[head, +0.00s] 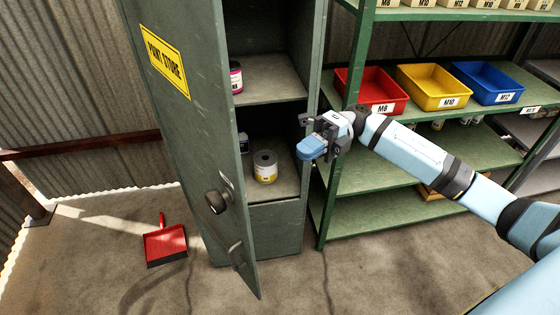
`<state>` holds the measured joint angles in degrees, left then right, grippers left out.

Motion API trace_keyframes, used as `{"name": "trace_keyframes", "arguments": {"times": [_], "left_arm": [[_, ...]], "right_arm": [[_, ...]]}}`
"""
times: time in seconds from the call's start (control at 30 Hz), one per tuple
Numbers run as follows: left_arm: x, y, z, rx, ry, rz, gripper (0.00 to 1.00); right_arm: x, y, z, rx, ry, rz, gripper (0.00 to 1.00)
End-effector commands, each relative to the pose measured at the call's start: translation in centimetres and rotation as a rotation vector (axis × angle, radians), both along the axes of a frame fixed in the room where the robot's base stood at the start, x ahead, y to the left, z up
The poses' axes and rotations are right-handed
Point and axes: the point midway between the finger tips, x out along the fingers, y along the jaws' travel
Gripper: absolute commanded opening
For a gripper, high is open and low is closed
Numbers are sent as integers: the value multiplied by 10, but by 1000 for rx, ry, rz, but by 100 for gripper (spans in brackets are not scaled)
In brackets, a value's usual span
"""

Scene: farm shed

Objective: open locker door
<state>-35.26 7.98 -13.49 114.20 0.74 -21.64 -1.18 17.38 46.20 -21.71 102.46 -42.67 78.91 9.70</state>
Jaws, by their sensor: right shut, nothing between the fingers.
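The green locker (274,230) stands left of centre with shelves inside. Its door (185,120) is hinged on the left and stands swung open toward me. The door bears a yellow "PAINT STORE" sign (164,60) and a dark knob (217,201) near its free edge. My right gripper (309,148) is shut and empty at the right side of the locker opening, apart from the door and its knob. My left gripper is out of view.
A green rack with red (372,92), yellow (432,88) and blue (487,83) bins stands to the right. A red dustpan (165,244) lies on the floor left.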

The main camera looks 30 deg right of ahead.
Motion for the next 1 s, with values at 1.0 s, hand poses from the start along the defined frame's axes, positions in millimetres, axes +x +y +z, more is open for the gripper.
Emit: {"name": "trace_keyframes", "arguments": {"times": [1.0], "left_arm": [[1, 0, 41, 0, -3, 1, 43]], "right_arm": [[-30, 128, 0, 5, 2, -2, 0]]}}
